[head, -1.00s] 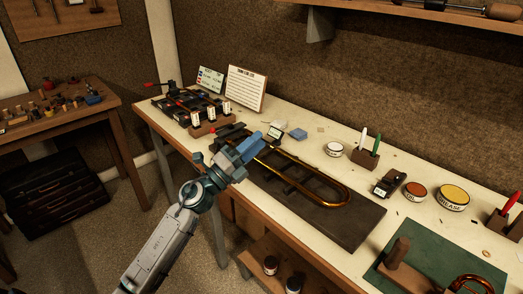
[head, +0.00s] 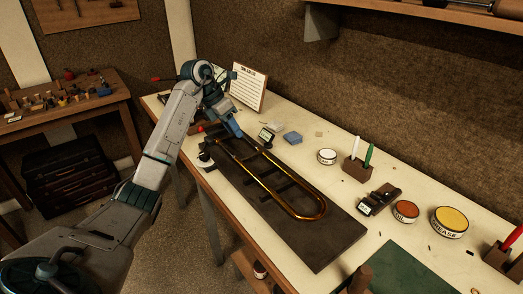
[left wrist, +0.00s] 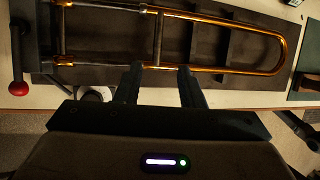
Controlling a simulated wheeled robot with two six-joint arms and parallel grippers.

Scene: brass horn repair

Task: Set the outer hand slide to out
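The outer hand slide (head: 284,200) is a long brass U of tubing lying on a dark board (head: 318,247) on the bench. Its bow points to the front right. My left gripper (head: 236,133) is over the slide's far-left end and hides part of it. In the left wrist view the slide (left wrist: 255,72) runs across the top, with a cross brace (left wrist: 158,38) between its tubes. My left gripper's fingers (left wrist: 160,70) are apart, their tips at the near tube on either side of the brace's line. I cannot tell if they touch. My right gripper is not in view.
A red-knobbed lever (left wrist: 18,87) stands at the board's left end. A white tin (head: 327,156), pen holder (head: 356,170) and grease tin (head: 449,222) stand to the right.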

